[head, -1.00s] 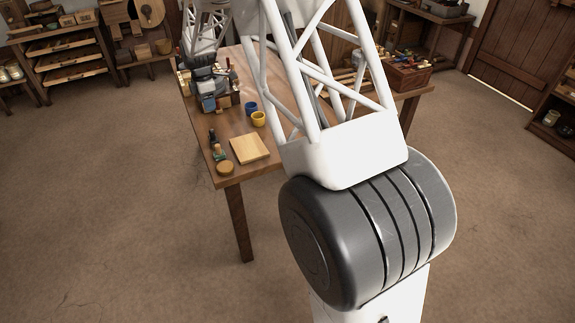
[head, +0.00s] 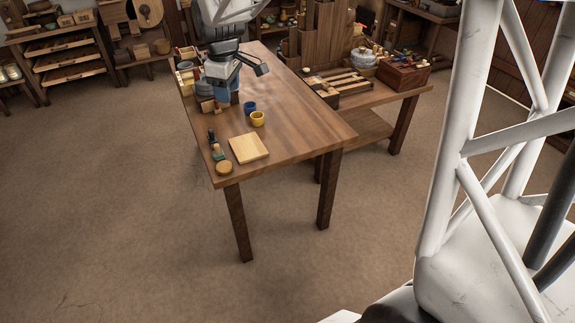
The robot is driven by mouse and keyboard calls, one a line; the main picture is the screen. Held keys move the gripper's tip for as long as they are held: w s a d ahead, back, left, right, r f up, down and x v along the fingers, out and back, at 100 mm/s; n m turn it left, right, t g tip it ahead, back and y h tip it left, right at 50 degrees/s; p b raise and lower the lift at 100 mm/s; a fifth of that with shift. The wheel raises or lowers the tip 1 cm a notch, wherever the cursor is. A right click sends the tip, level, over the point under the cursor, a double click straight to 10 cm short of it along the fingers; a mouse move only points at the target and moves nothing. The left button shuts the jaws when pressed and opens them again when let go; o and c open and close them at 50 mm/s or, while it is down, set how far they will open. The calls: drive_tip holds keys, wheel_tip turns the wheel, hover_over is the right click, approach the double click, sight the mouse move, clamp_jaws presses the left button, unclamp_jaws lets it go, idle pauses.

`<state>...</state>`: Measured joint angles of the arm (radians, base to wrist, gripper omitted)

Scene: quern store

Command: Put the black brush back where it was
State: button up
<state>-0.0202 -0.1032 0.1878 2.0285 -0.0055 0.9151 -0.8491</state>
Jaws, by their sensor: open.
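My gripper (head: 242,70) is over the far left part of the wooden table (head: 300,143), among a cluster of boxes and jars. It is small in view, and a dark finger sticks out to the right. I see nothing clearly held in it. I cannot pick out the black brush for certain. A small dark upright thing (head: 211,137) stands at the table's left edge, too small to name. The spot around my gripper is partly hidden by my arm.
A blue cup (head: 249,107), a yellow cup (head: 257,119), a pale square board (head: 249,148) and a round wooden lid (head: 224,168) are on the near table. The near right tabletop is clear. A side table at the right holds a tray (head: 340,92) and a wooden box (head: 404,76).

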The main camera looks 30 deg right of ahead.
drive_tip(key=s+d+m+t, duration=0.1)
drive_tip(key=s+m, duration=0.9)
drive_tip(key=s, duration=2.2)
drive_tip(key=shift+s+d+r, duration=0.15)
drive_tip(key=shift+s+d, duration=0.15)
drive_tip(key=shift+s, duration=0.05)
